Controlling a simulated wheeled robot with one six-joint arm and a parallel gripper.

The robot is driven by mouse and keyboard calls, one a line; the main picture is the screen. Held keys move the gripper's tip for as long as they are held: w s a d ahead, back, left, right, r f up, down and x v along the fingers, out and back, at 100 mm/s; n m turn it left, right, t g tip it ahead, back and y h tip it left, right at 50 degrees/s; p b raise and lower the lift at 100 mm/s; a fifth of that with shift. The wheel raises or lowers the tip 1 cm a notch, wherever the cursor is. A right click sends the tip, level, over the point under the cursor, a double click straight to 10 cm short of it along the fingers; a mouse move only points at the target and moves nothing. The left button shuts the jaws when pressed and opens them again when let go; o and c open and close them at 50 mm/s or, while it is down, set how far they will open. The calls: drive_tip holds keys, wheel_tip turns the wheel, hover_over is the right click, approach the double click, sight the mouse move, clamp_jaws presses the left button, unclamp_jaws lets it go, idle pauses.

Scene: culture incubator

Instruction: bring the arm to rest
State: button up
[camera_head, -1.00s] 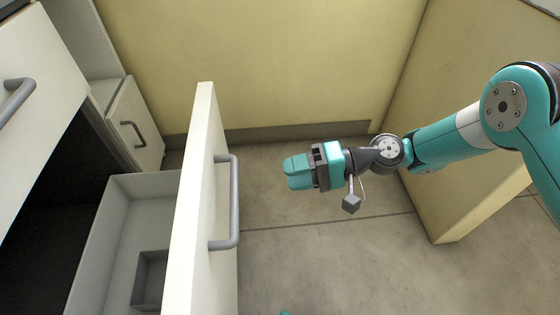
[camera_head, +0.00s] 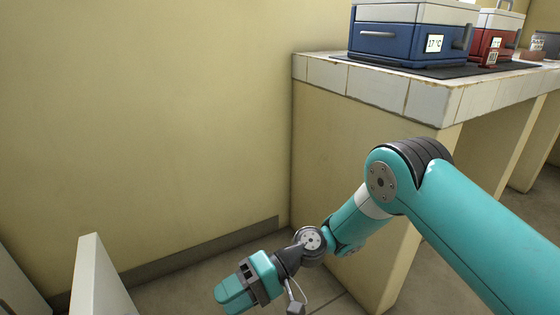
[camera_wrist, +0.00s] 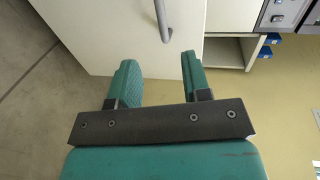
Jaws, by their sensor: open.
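My gripper (camera_head: 236,292) is at the lower middle of the head view, on the end of my teal arm, low over the floor. In the wrist view my gripper (camera_wrist: 157,80) shows two teal fingers set apart with nothing between them. The white drawer front (camera_head: 98,278) stands to the left of my gripper in the head view, with a gap between them. In the wrist view the drawer front (camera_wrist: 110,30) and its grey bar handle (camera_wrist: 162,18) lie beyond the fingers. The drawer's inside is out of view.
A tiled counter (camera_head: 380,88) stands at the right, with a blue incubator box (camera_head: 400,42) reading 17 °C and a red box (camera_head: 492,38) on it. A yellow wall (camera_head: 150,120) closes the back. Bare floor (camera_head: 180,292) lies between the drawer and the counter.

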drive_tip(key=d+r+n+t+h, duration=0.1)
drive_tip(key=d+r+t+h, duration=0.1)
drive_tip(key=d+r, duration=0.45)
drive_tip(key=d+r+t+h, duration=0.2)
drive_tip(key=d+r+t, duration=0.15)
drive_tip(key=r, duration=0.65)
drive_tip(key=s+d+r+t+h, duration=0.2)
drive_tip(key=s+d, duration=0.3)
drive_tip(key=d, duration=0.3)
drive_tip(key=s+d+r+t+h, duration=0.1)
drive_tip(key=s+d+r+h, duration=0.15)
drive_tip(key=s+d, duration=0.45)
wheel_tip(320, 180, up, 38)
drive_tip(key=d+m+p, duration=0.1)
drive_tip(key=p, duration=3.6)
drive_tip(key=shift+w+d+f, duration=0.15)
drive_tip(key=shift+w+d, duration=0.15)
drive_tip(key=shift+w, duration=0.1)
